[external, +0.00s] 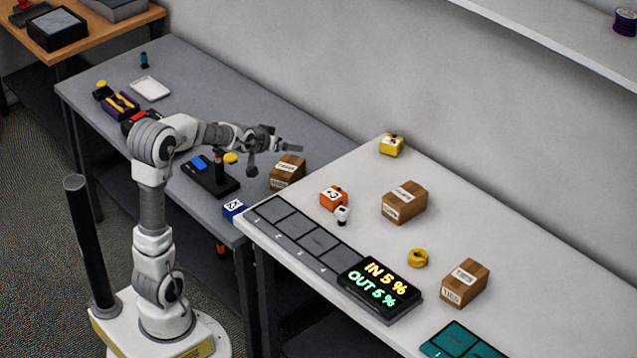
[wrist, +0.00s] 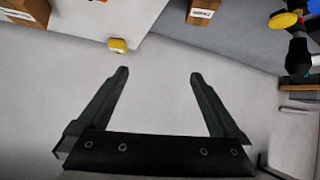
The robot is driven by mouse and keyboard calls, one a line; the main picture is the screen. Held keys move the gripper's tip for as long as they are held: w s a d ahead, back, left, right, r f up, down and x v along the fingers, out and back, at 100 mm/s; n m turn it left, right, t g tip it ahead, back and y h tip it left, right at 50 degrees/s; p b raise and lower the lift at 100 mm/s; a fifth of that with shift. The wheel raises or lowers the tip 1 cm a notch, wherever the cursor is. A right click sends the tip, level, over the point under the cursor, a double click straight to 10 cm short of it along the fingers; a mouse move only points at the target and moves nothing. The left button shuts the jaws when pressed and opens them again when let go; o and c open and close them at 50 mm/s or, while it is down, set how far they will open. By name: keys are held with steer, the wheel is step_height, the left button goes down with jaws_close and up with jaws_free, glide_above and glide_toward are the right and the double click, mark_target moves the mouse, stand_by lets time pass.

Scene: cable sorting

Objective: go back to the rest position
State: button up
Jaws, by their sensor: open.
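My gripper (wrist: 158,72) is open in the wrist view, its two dark fingers wide apart with nothing between them. In the external view my gripper (external: 292,147) is held out to the right at the end of my raised arm, above the area where the grey table and the white table meet. It looks apart from everything around it. A cardboard box (external: 287,172) stands on the grey table below it.
The white table holds an orange block (external: 333,198), a yellow block (external: 391,145), cardboard boxes (external: 405,202), a yellow cable coil (external: 417,258) and a lit display (external: 379,285). On the grey table are a blue block (external: 233,209) and a black stand (external: 211,180). A wall rises behind.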

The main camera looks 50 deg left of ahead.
steer(key=s+d+r+m+g+h+p, duration=0.1)
steer(key=s+d+r+p, duration=0.2)
steer(key=s, duration=0.6)
steer(key=s+d+r+m+g+h+p, duration=0.1)
steer(key=s+d+r+g+p, duration=0.1)
steer(key=s+d+r+p, duration=0.2)
steer(key=s+d+r+m+g+h+p, duration=0.1)
steer(key=s+d+r+p, duration=0.3)
steer(key=s, duration=1.1)
steer(key=d+r+m, duration=0.1)
steer(key=d+r, duration=0.1)
steer(key=d, duration=0.2)
steer(key=shift+s+d+g, duration=0.25)
steer(key=shift+s+g, duration=0.1)
steer(key=shift+g, duration=0.05)
